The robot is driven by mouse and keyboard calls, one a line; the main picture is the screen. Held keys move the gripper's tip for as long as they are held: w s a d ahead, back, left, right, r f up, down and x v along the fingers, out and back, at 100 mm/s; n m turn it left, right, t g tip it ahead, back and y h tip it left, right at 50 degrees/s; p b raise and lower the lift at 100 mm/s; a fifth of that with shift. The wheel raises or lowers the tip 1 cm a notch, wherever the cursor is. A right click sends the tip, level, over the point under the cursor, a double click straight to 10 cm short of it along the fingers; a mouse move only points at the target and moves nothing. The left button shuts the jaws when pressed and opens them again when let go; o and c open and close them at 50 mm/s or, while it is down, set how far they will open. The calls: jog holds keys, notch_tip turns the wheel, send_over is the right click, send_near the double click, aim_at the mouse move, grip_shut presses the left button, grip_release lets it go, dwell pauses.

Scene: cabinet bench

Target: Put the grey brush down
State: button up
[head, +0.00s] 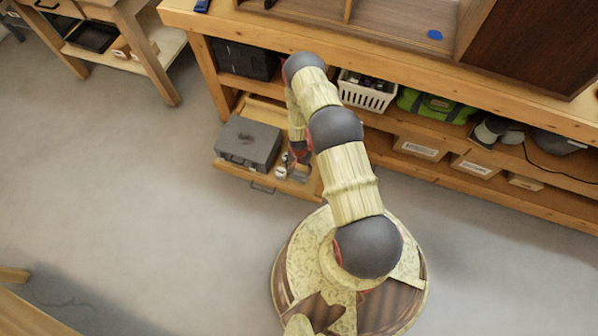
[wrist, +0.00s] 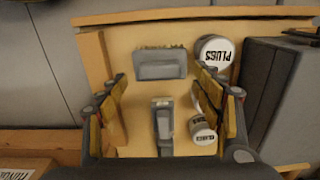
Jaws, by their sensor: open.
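The grey brush (wrist: 160,65), a grey block with yellowish bristles along its far edge, lies in an open wooden drawer (wrist: 130,22). My gripper (wrist: 163,92) is open, its two fingers wide apart over the drawer, and the brush lies beyond and between them, apart from both. In the head view my gripper (head: 299,172) is small and partly hidden by my arm, low over the drawer (head: 230,171). The brush cannot be made out there.
A separate dark grey object (wrist: 163,118) lies nearer in the drawer. A white PLUGS tub (wrist: 214,52) and smaller white tubs (wrist: 203,130) stand at the right, close to the right finger. A grey case (head: 248,142) sits on the drawer. A white basket (head: 366,94) is on the shelf.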

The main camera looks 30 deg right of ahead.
notch_tip(320, 180, up, 7)
jog(key=p, duration=0.2)
notch_tip(320, 180, up, 24)
jog(key=f+n+t, duration=0.1)
jog(key=n, duration=0.1)
send_over(299, 174)
jog(key=w+a, duration=0.1)
jog(key=w, duration=0.9)
jog(key=a+r+n+t, duration=0.2)
jog(key=a+r+n, duration=0.15)
jog(key=r, duration=1.85)
jog(key=s+a+r+n+t, duration=0.1)
jog(key=s+a+r, duration=0.2)
jog(key=s+r, duration=0.5)
jog(key=s+a+r+n, duration=0.1)
jog(key=s+a+r, duration=0.25)
jog(key=r, duration=0.85)
jog(key=s+a+r+n, duration=0.1)
jog(key=s+r, duration=0.3)
jog(key=s, duration=0.5)
jog(key=s+a+r+n+t, duration=0.1)
jog(key=s+r, duration=0.3)
jog(key=s, duration=0.5)
jog(key=shift+s+a+n+t, duration=0.15)
jog(key=shift+a+n+t, duration=0.15)
jog(key=shift+a+n, duration=0.25)
